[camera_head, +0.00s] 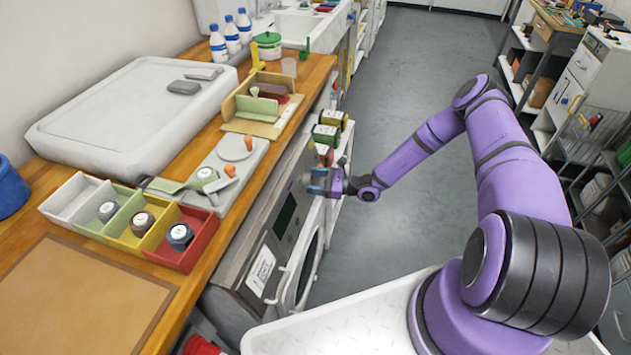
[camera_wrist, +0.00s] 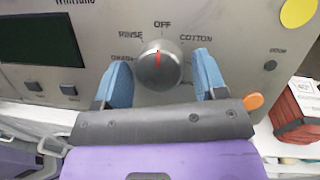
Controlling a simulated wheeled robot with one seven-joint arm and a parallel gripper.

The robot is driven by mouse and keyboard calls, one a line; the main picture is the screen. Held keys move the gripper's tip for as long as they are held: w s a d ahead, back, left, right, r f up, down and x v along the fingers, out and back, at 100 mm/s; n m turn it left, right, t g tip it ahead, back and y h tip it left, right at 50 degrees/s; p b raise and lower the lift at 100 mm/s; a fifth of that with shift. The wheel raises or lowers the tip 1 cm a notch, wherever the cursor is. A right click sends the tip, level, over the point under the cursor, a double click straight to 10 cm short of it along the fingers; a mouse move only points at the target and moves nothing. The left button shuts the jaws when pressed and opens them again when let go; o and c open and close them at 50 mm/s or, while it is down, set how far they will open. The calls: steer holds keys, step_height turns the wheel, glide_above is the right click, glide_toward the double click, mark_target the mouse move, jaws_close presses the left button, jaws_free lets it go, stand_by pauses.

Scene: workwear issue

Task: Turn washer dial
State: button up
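The washer (camera_head: 262,228) stands under the wooden counter, its control panel facing my arm. In the wrist view its round grey dial (camera_wrist: 158,66) has a red pointer line aimed up at OFF. RINSE is lettered to the left of OFF and COTTON to the right; another label at the far left is partly covered. My gripper (camera_wrist: 162,80) is open, with one blue finger on each side of the dial and visible gaps to it. In the head view my gripper (camera_head: 322,182) is at the panel's far end and the dial is hidden behind it.
A dark display (camera_wrist: 38,38) and small buttons sit left of the dial. An orange piece (camera_wrist: 253,101) shows near the right finger. The counter edge (camera_head: 215,245) overhangs near the panel. A coloured tray (camera_head: 130,220) stands on the counter. The grey floor (camera_head: 400,70) beyond is clear.

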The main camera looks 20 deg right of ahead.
steer(key=c, duration=0.6)
steer(key=shift+c, duration=0.2)
steer(key=shift+m, duration=0.3)
steer(key=m+t, duration=0.1)
steer(key=m, duration=0.1)
steer(key=m+t+h, duration=0.1)
steer(key=m, duration=0.2)
steer(key=shift+s, duration=0.15)
steer(key=shift+a+m+t+h, duration=0.1)
steer(key=shift+m+t+h, duration=0.3)
steer(key=shift+m, duration=0.95)
steer(key=shift+m+t+h, duration=0.3)
steer(key=shift+m+h, duration=0.1)
steer(key=shift+m, duration=0.95)
steer(key=o, duration=0.9)
